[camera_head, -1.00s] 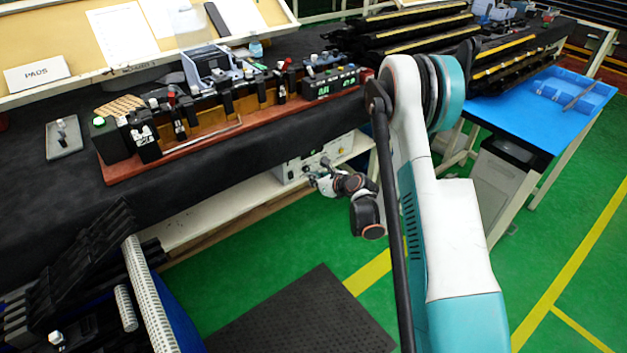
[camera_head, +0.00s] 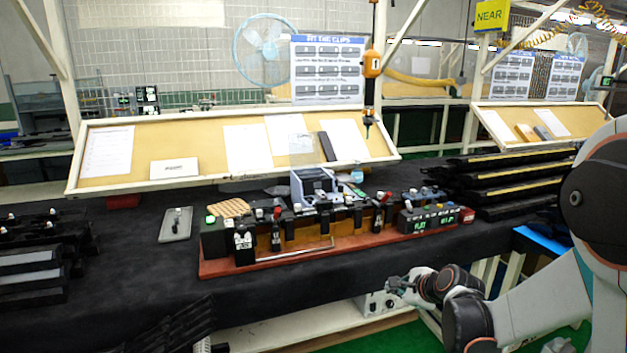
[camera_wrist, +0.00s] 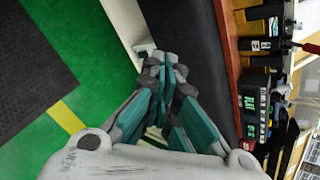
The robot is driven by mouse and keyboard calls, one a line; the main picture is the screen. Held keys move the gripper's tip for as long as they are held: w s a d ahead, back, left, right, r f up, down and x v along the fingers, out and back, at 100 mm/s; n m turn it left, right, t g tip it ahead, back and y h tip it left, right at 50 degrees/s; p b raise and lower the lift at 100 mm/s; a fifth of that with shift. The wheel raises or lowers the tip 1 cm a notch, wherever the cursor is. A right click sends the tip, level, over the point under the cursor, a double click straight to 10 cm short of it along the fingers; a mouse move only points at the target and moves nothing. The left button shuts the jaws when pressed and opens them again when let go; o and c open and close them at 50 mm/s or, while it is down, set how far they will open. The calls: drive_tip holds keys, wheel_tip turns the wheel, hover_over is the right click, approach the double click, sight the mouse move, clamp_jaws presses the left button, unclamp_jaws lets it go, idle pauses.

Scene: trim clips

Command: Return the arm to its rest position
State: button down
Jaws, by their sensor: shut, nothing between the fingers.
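My gripper (camera_head: 402,287) shows in the head view in front of the table's front edge, low and right of centre. My white arm (camera_head: 545,300) reaches to it from the right side of the picture. In the wrist view my gripper (camera_wrist: 165,70) has its teal and grey fingers drawn together at the tips, with nothing held. The black table edge lies just beyond the fingers there, and the gripper looks apart from it.
A red-based fixture (camera_head: 300,255) with clamps and a green-lit display stands on the black table (camera_head: 120,285). A small grey tray (camera_head: 175,226) lies left of it. Black trim parts (camera_head: 515,170) are stacked at right. Green floor (camera_wrist: 60,130) is open below the gripper.

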drive_tip(key=s+a+r+n+g+h, duration=0.1)
drive_tip(key=s+r+n, duration=0.4)
drive_tip(key=s, duration=0.2)
drive_tip(key=s+a+r+n+g, duration=0.1)
drive_tip(key=s+a+r+n, duration=0.1)
drive_tip(key=s+r+n, duration=0.4)
drive_tip(key=s+n+h, duration=0.2)
drive_tip(key=s+n, duration=0.8)
drive_tip(key=s, duration=1)
drive_tip(key=shift+d+n+g, duration=0.3)
drive_tip(key=shift+d+g, duration=0.05)
drive_tip(key=shift+g, duration=0.05)
